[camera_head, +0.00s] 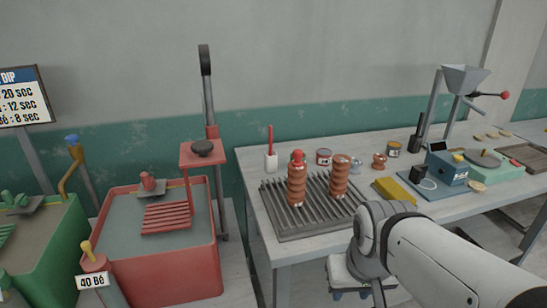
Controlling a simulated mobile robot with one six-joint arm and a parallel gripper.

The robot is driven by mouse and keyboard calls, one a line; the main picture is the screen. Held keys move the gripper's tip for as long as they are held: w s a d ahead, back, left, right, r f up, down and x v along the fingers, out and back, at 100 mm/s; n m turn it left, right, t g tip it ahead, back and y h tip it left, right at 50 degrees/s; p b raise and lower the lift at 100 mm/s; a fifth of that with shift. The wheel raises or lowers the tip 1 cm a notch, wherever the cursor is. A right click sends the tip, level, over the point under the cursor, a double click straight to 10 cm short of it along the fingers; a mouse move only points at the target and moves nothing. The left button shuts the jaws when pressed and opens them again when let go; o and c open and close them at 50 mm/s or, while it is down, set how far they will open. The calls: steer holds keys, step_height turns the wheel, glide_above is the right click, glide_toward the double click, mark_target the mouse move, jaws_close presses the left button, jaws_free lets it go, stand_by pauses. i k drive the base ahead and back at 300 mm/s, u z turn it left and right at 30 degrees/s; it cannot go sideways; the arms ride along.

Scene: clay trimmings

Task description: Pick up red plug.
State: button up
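A small red plug-like piece (297,155) sits on top of the left ribbed copper-coloured vessel (296,185), which stands upright on a grey slatted rack on the table. Another small red piece (149,182) lies on a grey plate at the red tank; I cannot tell which of the two is the plug. My arm reaches in from the lower right, its wrist in front of the table edge, right of and nearer than the rack. My fingertips cannot be made out, and nothing is seen held.
A second ribbed vessel (339,178) stands close right of the first on the rack (312,229). Behind are a white pot (271,163) with a red handle and several jars. A yellow block (396,191) lies right. The red tank (176,280) stands left.

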mark_target(297, 153)
steer(key=z, duration=0.15)
steer(key=i, duration=0.95)
steer(key=u, duration=0.2)
steer(key=k, duration=0.9)
steer(key=z, duration=0.2)
steer(key=i, duration=0.9)
steer(key=u, duration=0.05)
